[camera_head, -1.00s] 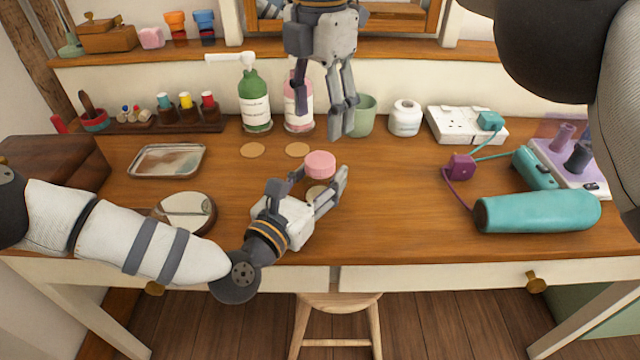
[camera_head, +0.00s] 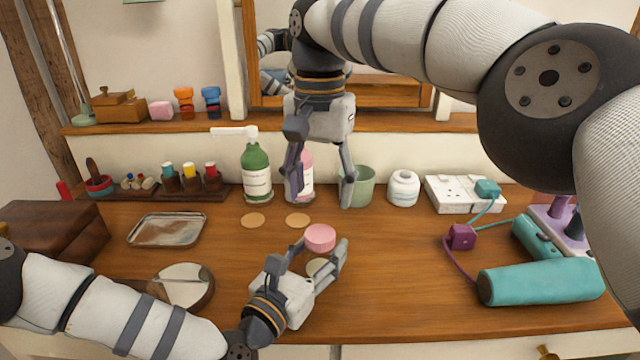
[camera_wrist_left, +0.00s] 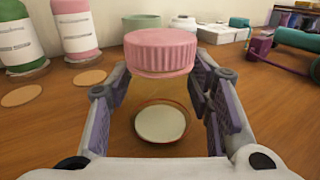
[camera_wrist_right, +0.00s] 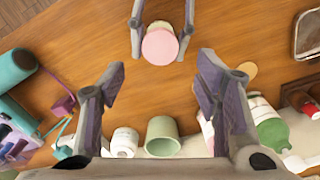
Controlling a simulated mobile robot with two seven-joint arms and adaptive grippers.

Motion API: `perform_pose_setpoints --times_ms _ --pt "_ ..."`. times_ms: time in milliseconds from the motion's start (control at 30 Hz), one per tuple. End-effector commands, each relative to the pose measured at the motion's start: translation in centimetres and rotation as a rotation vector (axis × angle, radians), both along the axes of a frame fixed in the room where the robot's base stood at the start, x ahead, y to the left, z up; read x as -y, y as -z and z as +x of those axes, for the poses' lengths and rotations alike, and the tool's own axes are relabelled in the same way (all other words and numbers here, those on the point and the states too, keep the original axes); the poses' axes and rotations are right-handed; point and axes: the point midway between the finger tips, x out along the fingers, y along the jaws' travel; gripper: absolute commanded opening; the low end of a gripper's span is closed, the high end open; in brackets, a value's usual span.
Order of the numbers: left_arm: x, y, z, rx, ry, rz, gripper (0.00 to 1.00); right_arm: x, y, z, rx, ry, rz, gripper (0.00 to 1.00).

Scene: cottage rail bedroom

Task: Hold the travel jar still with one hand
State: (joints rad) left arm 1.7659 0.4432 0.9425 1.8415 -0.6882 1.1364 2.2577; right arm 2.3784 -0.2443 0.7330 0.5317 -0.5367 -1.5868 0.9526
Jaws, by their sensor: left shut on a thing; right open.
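The travel jar has a ribbed pink lid (camera_head: 320,237) and a clear body with a pale disc low inside. It stands upright on the desk. My left gripper (camera_head: 320,250) is shut around its body from the front left. In the left wrist view the lid (camera_wrist_left: 160,50) sits above the fingers, with one finger on each side of the body. My right gripper (camera_head: 320,200) is open and empty, pointing down behind and above the jar. In the right wrist view the lid (camera_wrist_right: 160,46) lies beyond its spread fingers.
Behind the right gripper stand a green bottle (camera_head: 256,175), a pink bottle (camera_head: 306,165), a green cup (camera_head: 363,187) and a white pot (camera_head: 404,188). Two cork coasters lie in front of them. A mirror (camera_head: 187,285) is at left, a teal cylinder (camera_head: 540,282) at right.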

Motion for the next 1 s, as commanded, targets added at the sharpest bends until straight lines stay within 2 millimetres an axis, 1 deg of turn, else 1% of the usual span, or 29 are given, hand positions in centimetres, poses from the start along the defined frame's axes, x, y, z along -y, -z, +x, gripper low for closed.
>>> perform_pose_setpoints --times_ms 33,200,300,400,500,600,667,800,900,1000 --pt "0.0 0.1 0.0 -0.002 0.0 0.001 0.0 0.0 0.0 0.0 0.001 0.176 -0.001 0.57" --pt "0.0 0.1 0.0 -0.002 0.0 0.001 0.0 0.0 -0.1 0.0 0.003 0.832 -0.001 0.57" --pt "0.0 0.1 0.0 -0.002 0.0 0.001 0.0 0.0 -0.1 0.1 0.005 1.153 -0.002 0.57" --pt "0.0 0.1 0.0 -0.002 0.0 0.001 0.0 0.0 -0.1 0.1 0.005 1.385 -0.001 0.57" --pt "0.0 0.1 0.0 -0.002 0.0 0.001 0.0 0.0 -0.1 0.1 0.006 1.522 -0.001 0.57" --pt "0.0 0.1 0.0 -0.002 0.0 0.001 0.0 0.1 0.5 0.1 0.004 1.576 -0.003 0.57" --pt "0.0 0.1 0.0 -0.002 0.0 0.001 0.0 0.1 1.4 0.1 0.001 1.584 -0.004 0.57" --pt "0.0 0.1 0.0 -0.002 0.0 0.001 0.0 0.1 4.3 0.0 0.001 1.581 -0.006 0.57" --pt "0.0 0.1 0.0 -0.002 0.0 0.001 0.0 0.1 6.1 0.0 0.001 1.581 -0.004 0.57" --pt "0.0 0.1 0.0 -0.002 0.0 0.001 0.0 0.1 7.3 0.1 0.003 1.58 -0.003 0.57"
